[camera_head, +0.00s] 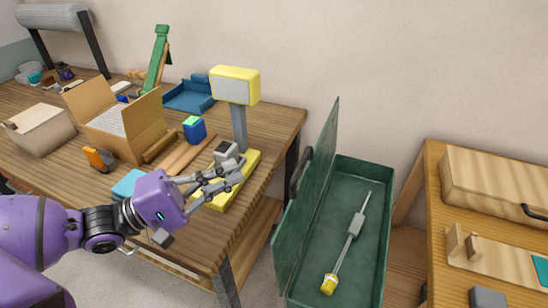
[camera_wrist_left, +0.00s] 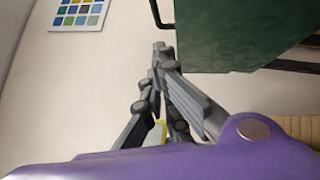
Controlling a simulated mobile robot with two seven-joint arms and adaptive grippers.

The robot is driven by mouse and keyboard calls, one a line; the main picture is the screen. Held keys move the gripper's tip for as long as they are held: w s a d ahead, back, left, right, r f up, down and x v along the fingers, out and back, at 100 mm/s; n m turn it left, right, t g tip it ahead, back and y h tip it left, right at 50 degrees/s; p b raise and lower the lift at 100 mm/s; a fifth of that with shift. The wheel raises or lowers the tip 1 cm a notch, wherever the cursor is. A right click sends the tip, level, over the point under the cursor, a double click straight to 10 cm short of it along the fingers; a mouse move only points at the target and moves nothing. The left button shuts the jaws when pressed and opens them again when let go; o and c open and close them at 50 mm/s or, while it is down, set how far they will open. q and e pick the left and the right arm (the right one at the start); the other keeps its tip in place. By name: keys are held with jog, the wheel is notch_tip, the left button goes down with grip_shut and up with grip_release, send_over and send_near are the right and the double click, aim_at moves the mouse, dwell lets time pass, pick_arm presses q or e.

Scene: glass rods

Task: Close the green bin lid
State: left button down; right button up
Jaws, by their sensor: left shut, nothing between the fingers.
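The green bin (camera_head: 380,210) stands in the gap between two tables. Its lid (camera_head: 308,190) is up, standing nearly vertical along the bin's left side, with a dark handle (camera_head: 298,172) on its outer face. My left gripper (camera_head: 238,170) is shut and empty, left of the lid and apart from it, over the left table's right end. In the left wrist view the shut fingers (camera_wrist_left: 160,55) point up the picture, with the green lid (camera_wrist_left: 240,30) and its black handle (camera_wrist_left: 158,14) beyond and to the right. My right gripper is not in view.
A grey rod with a yellow end (camera_head: 329,284) lies inside the bin. A yellow-headed stand (camera_head: 238,120) on a yellow base rises close behind my left gripper. The left table (camera_head: 285,118) holds boxes and tools. The right table (camera_head: 434,190) carries a wooden box (camera_head: 490,180).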

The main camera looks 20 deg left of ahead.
pick_arm(q)
jog(key=w+d+r, duration=0.2)
jog(key=w+d, duration=0.2)
jog(key=d, duration=0.4)
jog(key=shift+r+p, duration=0.15)
jog(key=shift+p, duration=0.3)
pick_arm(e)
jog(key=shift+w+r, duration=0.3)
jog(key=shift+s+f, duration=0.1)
